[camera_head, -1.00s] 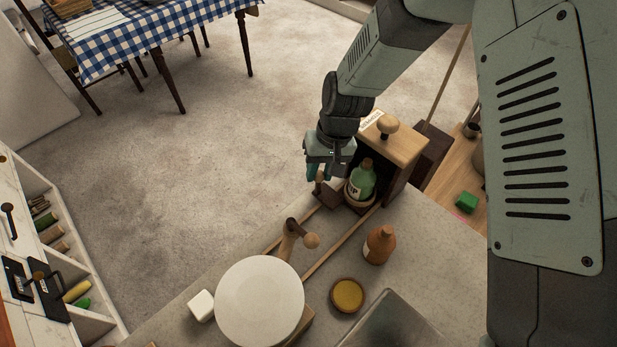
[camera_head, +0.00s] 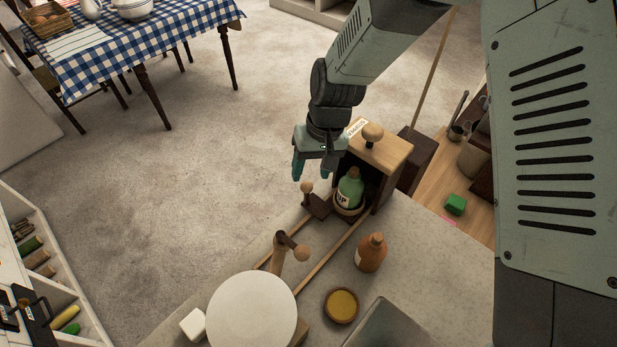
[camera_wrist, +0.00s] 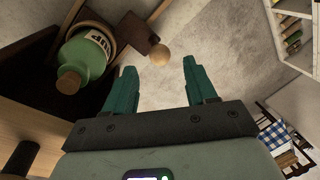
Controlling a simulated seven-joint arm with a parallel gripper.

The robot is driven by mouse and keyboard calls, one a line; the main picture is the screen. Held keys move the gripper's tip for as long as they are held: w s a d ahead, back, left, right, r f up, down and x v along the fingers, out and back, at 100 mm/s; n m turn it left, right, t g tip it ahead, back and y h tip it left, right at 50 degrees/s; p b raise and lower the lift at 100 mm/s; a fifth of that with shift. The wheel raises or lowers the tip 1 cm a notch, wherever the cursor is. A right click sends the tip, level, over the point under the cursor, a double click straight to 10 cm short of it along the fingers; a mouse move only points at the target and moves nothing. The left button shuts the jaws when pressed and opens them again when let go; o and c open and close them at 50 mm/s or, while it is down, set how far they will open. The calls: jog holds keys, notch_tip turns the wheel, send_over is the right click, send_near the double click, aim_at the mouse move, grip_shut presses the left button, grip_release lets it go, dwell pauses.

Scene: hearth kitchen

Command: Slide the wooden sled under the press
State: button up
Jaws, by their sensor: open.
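The dark wooden sled (camera_head: 319,206) sits on two pale rails at the mouth of a wooden box (camera_head: 385,155). It carries a green bottle (camera_head: 350,190) in a round holder, and its handle ends in a pale ball knob (camera_head: 307,187). The knob also shows in the wrist view (camera_wrist: 161,56). My gripper (camera_head: 311,172) is open and empty, just above the knob and apart from it. A post with a dark crank (camera_head: 280,252) stands by the rails near a round white disc (camera_head: 252,312); I cannot tell for sure which part is the press.
An orange-brown bottle (camera_head: 371,254) and a dish with yellow contents (camera_head: 341,305) stand right of the rails. A white block (camera_head: 194,325) lies left of the disc. The rails (camera_head: 335,254) look clear between sled and post.

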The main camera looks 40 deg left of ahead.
notch_tip(320, 180, up, 6)
jog(key=w, duration=0.1)
jog(key=shift+d+r, duration=0.2)
jog(key=shift+d, duration=0.15)
jog(key=n+t+h, duration=0.2)
jog(key=n+t, duration=0.2)
jog(key=n, duration=0.1)
send_near(305, 184)
jog(key=x, duration=0.9)
jog(key=shift+w+f, duration=0.15)
jog(key=shift+f, duration=0.1)
jog(key=shift+c, duration=0.3)
grip_shut()
